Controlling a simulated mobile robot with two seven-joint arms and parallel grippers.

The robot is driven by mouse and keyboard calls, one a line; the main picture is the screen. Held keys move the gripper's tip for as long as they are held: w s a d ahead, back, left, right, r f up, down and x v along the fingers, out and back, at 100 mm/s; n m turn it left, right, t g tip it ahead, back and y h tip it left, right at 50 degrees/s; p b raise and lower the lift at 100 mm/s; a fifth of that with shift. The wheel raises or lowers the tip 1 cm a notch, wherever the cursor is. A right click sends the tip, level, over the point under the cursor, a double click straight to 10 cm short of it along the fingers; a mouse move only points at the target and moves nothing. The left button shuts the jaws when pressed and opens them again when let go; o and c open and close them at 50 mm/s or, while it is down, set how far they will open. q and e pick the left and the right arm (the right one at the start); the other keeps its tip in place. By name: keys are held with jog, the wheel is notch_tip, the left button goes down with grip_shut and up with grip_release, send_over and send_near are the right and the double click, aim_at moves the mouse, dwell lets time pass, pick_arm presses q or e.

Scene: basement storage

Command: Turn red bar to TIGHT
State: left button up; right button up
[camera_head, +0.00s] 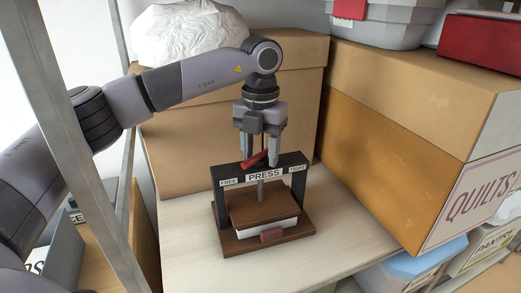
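A small press (291,187) stands upright on a pale wooden surface. It has a black frame, a brown base and brown plates with a white block between them. Its crossbar reads FREE on the left, PRESS in the middle and TIGHT on the right. The red bar (256,159) lies slantwise on top of the crossbar, above the screw. My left gripper (261,160) points straight down over it. Its fingers are apart, one on each side of the bar; I cannot tell whether they touch it. My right gripper is not in view.
A large cardboard box (180,135) stands behind the press. A box marked QUILTS (375,150) stands close on the right. A metal post (100,140) rises at the left. The pale surface (185,250) is clear at the front left.

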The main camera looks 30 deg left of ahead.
aim_at(260, 153)
pick_arm(q)
jog(key=shift+o, duration=1.2)
notch_tip(260, 153, up, 7)
jog(key=shift+r, duration=0.1)
